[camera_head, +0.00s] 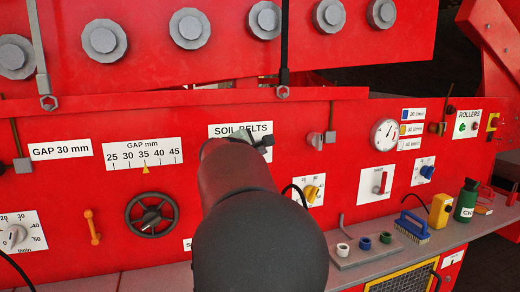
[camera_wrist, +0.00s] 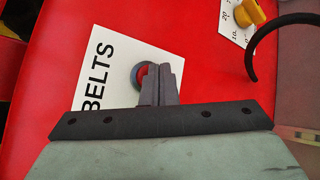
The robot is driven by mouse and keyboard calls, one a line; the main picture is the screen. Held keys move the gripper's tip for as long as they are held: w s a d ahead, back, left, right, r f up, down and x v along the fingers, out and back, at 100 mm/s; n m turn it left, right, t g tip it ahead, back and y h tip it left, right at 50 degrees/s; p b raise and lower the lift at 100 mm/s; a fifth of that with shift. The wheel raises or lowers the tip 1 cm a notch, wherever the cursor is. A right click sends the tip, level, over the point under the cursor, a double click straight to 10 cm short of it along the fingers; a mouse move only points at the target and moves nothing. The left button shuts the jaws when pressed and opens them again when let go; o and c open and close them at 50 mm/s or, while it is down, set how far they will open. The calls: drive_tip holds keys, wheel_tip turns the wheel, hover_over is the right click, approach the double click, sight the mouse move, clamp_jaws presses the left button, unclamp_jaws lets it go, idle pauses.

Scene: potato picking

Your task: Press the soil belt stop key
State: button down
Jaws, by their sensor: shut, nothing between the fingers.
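The white SOIL BELTS plate (camera_head: 228,129) is on the red panel in the head view, with my arm covering most of it. In the wrist view the plate (camera_wrist: 120,52) shows the word BELTS. A red key in a grey ring (camera_wrist: 139,74) sits on it, partly hidden behind my fingers. My gripper (camera_wrist: 166,68) is shut and empty, with its tips overlapping the right side of the red key. I cannot tell whether they touch it. In the head view my gripper (camera_head: 252,139) is in front of the plate. No other key shows on the plate.
A ROLLERS plate (camera_head: 467,124) with a green and a red key is farther right. A yellow knob (camera_head: 312,193) and a handwheel (camera_head: 151,214) flank my arm. A ledge below holds a brush (camera_head: 412,226), a yellow box (camera_head: 441,210) and a green bottle (camera_head: 466,200).

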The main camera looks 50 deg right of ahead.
drive_tip(key=shift+w+d, duration=0.2)
drive_tip(key=shift+w, duration=0.15)
idle(0.6)
drive_tip(key=shift+s, duration=0.15)
drive_tip(key=shift+s+a+b, duration=0.4)
drive_tip(key=shift+s+a, duration=0.05)
drive_tip(key=shift+s, duration=0.1)
drive_tip(key=s+a, duration=0.1)
drive_tip(key=s+b, duration=0.1)
drive_tip(key=s, duration=0.1)
drive_tip(key=s+a, duration=0.1)
drive_tip(key=shift+s+a+b, duration=0.15)
drive_tip(key=shift+a+b, duration=0.15)
idle(1.0)
